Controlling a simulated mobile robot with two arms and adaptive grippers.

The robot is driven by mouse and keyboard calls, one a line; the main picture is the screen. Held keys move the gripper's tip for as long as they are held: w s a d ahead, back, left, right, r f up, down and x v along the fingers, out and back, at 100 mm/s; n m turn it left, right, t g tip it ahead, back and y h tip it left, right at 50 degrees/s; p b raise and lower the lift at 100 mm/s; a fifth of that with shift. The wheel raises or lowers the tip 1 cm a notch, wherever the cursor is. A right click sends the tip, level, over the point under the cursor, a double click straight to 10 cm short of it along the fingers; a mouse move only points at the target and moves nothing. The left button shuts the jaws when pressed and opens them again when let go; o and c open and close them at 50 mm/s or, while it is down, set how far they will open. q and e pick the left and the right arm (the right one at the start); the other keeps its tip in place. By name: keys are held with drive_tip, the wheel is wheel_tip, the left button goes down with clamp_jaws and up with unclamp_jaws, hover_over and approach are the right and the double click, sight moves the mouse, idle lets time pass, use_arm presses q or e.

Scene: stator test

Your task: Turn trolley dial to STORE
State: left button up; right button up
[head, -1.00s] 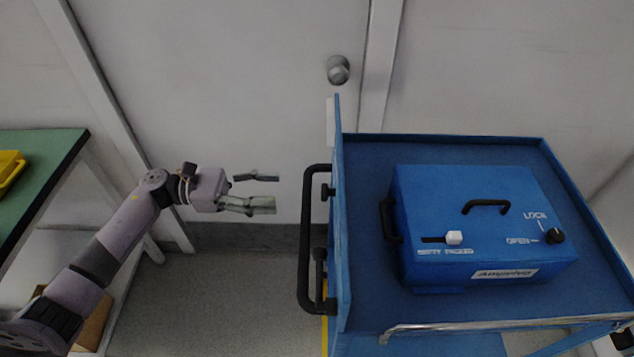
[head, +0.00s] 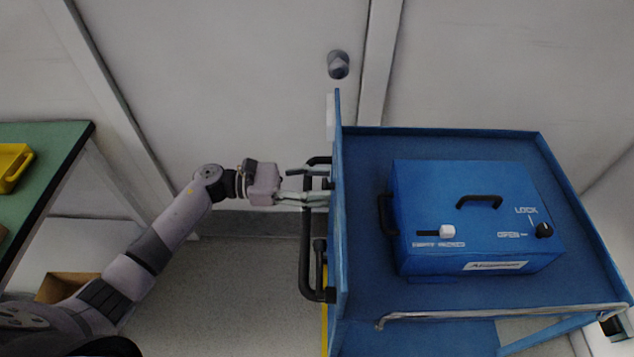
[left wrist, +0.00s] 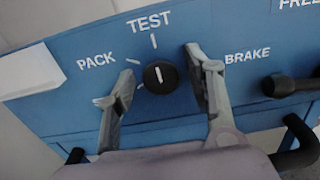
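In the left wrist view a round black dial (left wrist: 160,77) with a white mark sits on the trolley's blue side panel (left wrist: 75,100). Its mark points up, roughly towards the word TEST (left wrist: 147,22). PACK (left wrist: 96,61) is at its upper left; I see no STORE label. My left gripper (left wrist: 162,82) is open, with one finger on each side of the dial and gaps showing. In the head view my left gripper (head: 308,184) reaches the outer side of the trolley (head: 365,165), by its handle; the dial is hidden there. My right gripper is not in view.
The black trolley handle (head: 305,255) is close to my gripper. BRAKE (left wrist: 248,56) and a black lever (left wrist: 290,85) are right of the dial. A blue case (head: 470,210) with a slider and knob stands on the trolley. A green table (head: 60,150) is at left.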

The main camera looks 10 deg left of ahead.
use_arm(q)
drive_tip(key=c, duration=1)
drive_tip(key=shift+w+a+f+n+p, duration=0.15)
drive_tip(key=shift+n+p, duration=0.1)
drive_tip(key=shift+n, duration=5.75)
drive_tip(key=shift+d+f+n+p, duration=0.1)
drive_tip(key=shift+n+p, duration=0.15)
drive_tip(key=shift+n, duration=5.75)
